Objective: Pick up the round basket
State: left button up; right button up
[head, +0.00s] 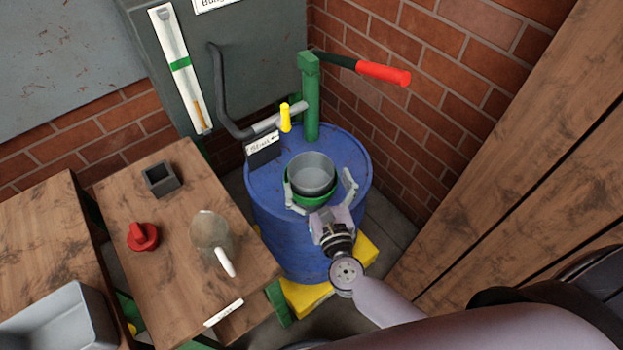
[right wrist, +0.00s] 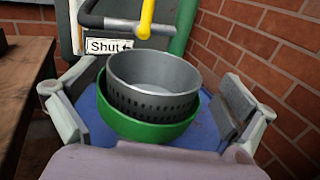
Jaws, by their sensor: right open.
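The round basket (head: 311,172) is a grey metal cup with rows of holes low in its wall. It sits upright in a green ring or bowl (head: 313,199) on top of a blue drum (head: 262,202). In the right wrist view the basket (right wrist: 152,72) stands in the middle, its lower part inside the green bowl (right wrist: 140,125). My right gripper (head: 320,190) is open, its fingers on either side of the basket and bowl. In the right wrist view a gap shows between each finger pad and the basket. My left gripper is not in view.
A green post (head: 310,100) with a red-handled lever (head: 383,73) and a yellow-handled valve (head: 285,118) stand behind the basket. A wooden table (head: 180,270) at the left holds a red knob (head: 143,236), a dark square cup (head: 160,179) and a strainer (head: 212,232). A brick wall (head: 430,150) is at the right.

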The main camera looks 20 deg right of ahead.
aim_at(306, 155)
jog(key=w, duration=0.3)
jog(key=w+p, duration=0.1)
jog(key=shift+w+f, duration=0.4)
jog(key=shift+c, duration=0.4)
jog(key=c, duration=1)
